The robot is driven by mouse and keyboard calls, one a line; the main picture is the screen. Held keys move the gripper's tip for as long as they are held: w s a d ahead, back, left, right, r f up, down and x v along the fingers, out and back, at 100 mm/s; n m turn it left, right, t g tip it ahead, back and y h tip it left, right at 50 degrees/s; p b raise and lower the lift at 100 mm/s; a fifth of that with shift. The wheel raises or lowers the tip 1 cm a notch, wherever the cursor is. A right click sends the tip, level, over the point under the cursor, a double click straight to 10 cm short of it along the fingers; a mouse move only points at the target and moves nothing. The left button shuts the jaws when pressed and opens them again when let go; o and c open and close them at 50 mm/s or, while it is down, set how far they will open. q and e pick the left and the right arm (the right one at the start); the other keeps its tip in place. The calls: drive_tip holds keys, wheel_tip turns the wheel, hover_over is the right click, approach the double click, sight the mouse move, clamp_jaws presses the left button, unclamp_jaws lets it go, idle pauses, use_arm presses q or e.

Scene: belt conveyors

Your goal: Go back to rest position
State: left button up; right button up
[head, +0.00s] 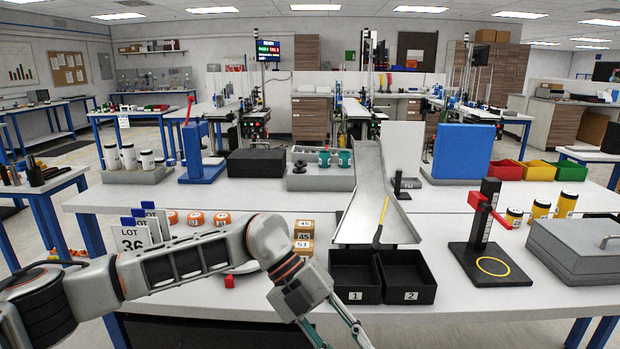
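My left arm comes in from the left across the front of the white table (480,318). My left gripper (336,335) hangs at the bottom edge, pointing down and to the right, in front of black bin 1 (355,296). Two thin finger links show, but the fingertips are cut off by the picture edge. I cannot see whether it is open, shut or holding anything. My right arm and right gripper are not in view.
Black bin 2 (411,296) stands below a metal chute (372,200). Small numbered boxes (304,238), LOT 36 cards (131,236) and orange-lidded pucks (195,218) lie near my arm. A black gauge stand (488,262) and grey case (575,250) stand right. Free tabletop lies front right.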

use_arm(q)
drive_tip(key=s+d+r+n+h, duration=0.2)
drive_tip(key=s+d+r+h, duration=0.35)
drive_tip(key=d+h, duration=0.4)
drive_tip(key=w+a+f+n+t+h, duration=0.3)
drive_tip(key=w+a+n+t, duration=0.5)
drive_tip(key=n+t, duration=0.7)
drive_tip(key=w+a+f+n+t+y, duration=0.2)
drive_tip(key=a+f+n+t+y, duration=0.4)
drive_tip(key=a+f+n+y, duration=0.45)
drive_tip(key=s+a+f+n+g+y, duration=0.1)
drive_tip(key=s+a+f+g+y, duration=0.1)
drive_tip(key=s+a+f, duration=0.3)
drive_tip(key=s+a+f+n+g+y, duration=0.1)
drive_tip(key=s+a+f+n+y, duration=0.1)
drive_tip(key=s+a+f, duration=0.4)
drive_tip(key=s+a+f+n+g+y, duration=0.1)
drive_tip(key=s+a+f, duration=0.5)
drive_tip(key=f, duration=0.8)
drive_tip(key=shift+a+g+y, duration=0.55)
drive_tip(key=shift+g+y, duration=0.25)
drive_tip(key=shift+y, duration=0.3)
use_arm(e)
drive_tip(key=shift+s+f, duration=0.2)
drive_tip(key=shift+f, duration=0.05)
